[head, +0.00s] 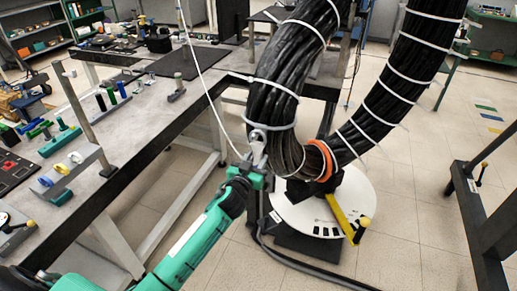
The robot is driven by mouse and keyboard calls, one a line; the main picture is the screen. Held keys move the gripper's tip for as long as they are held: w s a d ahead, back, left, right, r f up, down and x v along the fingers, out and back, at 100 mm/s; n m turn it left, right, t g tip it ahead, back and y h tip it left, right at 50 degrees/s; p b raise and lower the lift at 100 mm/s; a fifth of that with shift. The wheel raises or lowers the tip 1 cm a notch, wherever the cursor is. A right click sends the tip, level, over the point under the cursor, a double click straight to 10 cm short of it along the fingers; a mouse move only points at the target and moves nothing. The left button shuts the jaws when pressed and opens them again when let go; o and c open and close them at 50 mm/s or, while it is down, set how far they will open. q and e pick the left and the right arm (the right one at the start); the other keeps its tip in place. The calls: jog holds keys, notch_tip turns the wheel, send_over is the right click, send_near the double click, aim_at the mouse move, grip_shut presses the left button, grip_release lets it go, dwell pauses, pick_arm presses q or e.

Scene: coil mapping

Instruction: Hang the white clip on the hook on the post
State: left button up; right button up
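My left gripper (257,150) is at the lower end of the left cable bundle (274,85), at the end of my teal arm. A small pale grey-white piece shows at its fingertips against the bundle. I cannot tell whether this is the white clip, a finger or a cable tie. A thin white cord (205,82) runs from the top of the view down to the gripper. A slim upright post (75,100) stands on the left table. I cannot make out a hook on it. My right gripper is not in view.
The black cables curve down to a white round base (325,212) with a yellow lever (346,220). An orange band (322,160) circles them. The left table (140,120) holds several small coloured parts. Dark frames (485,225) stand at the right. Open floor lies between.

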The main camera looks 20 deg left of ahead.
aim_at(256, 152)
pick_arm(q)
grip_shut()
jog(key=shift+s+r, duration=0.1)
jog(key=shift+r, duration=0.05)
jog(key=shift+s+r+p, duration=0.4)
jog(key=shift+r+p, duration=0.2)
jog(key=shift+p, duration=0.1)
jog(key=shift+s+r+p, duration=0.4)
jog(key=shift+r+p, duration=0.2)
jog(key=shift+p, duration=0.1)
jog(key=shift+s, duration=0.1)
jog(key=shift+s+p, duration=0.35)
jog(key=shift+s, duration=1)
jog(key=shift+s, duration=0.7)
